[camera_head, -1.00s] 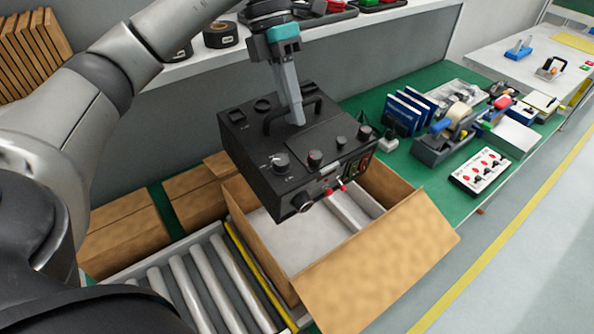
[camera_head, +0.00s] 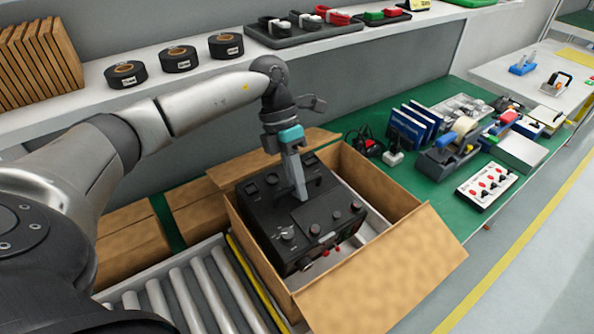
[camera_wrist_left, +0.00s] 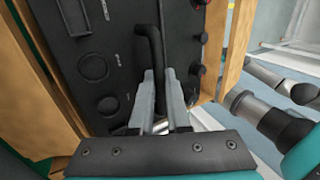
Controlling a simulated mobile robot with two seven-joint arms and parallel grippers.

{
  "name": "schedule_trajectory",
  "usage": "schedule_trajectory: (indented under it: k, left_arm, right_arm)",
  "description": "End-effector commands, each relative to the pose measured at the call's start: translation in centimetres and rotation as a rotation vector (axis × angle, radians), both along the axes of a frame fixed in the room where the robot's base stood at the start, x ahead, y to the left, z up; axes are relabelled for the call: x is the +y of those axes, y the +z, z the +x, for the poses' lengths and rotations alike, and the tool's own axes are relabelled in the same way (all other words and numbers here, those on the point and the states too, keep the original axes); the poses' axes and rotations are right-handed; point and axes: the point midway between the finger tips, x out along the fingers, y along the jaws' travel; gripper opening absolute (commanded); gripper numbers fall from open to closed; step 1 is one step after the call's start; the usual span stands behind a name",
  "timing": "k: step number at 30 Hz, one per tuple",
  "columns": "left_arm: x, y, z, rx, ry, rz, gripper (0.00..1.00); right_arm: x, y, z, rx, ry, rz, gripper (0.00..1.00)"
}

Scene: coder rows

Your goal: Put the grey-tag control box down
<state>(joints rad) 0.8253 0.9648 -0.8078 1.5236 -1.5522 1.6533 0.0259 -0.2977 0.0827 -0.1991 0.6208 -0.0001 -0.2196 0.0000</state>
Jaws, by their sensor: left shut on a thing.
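The black control box (camera_head: 313,217) sits down inside the open cardboard carton (camera_head: 391,277), its top face with knobs and handle showing near the rim. Whether its underside touches the carton's floor is hidden. No grey tag is clear to me. My left gripper (camera_head: 298,190) is above the box, its fingers pointing down and shut on the handle. In the left wrist view the gripper (camera_wrist_left: 163,95) has its fingers on either side of the black handle (camera_wrist_left: 150,50), over the box's dark top (camera_wrist_left: 100,60). My right gripper is not in the head view.
The carton stands with flaps folded out, beside a roller conveyor (camera_head: 190,295). Pale packing (camera_head: 373,222) shows right of the box. A green bench (camera_head: 440,180) holds blue binders (camera_head: 412,127), a tape dispenser (camera_head: 450,145) and a switch panel (camera_head: 487,187). A shelf (camera_head: 200,70) runs behind.

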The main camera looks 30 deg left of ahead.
Motion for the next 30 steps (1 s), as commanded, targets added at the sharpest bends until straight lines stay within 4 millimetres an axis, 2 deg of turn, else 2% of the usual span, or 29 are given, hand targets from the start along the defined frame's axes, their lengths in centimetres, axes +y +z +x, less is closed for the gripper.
schedule_trajectory:
  k: [5,15,30]
  left_arm:
    - [-0.1,-0.3,0.2,-0.008,0.002,-0.005,0.0]
    - [-0.1,-4.0,0.2,-0.007,0.001,-0.005,0.0]
    - [0.0,-4.6,0.2,-0.009,0.001,-0.005,0.0]
  right_arm:
    - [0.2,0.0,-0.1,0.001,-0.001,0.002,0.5]
    - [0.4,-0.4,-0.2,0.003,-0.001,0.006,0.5]
    - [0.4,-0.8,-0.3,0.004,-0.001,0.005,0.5]
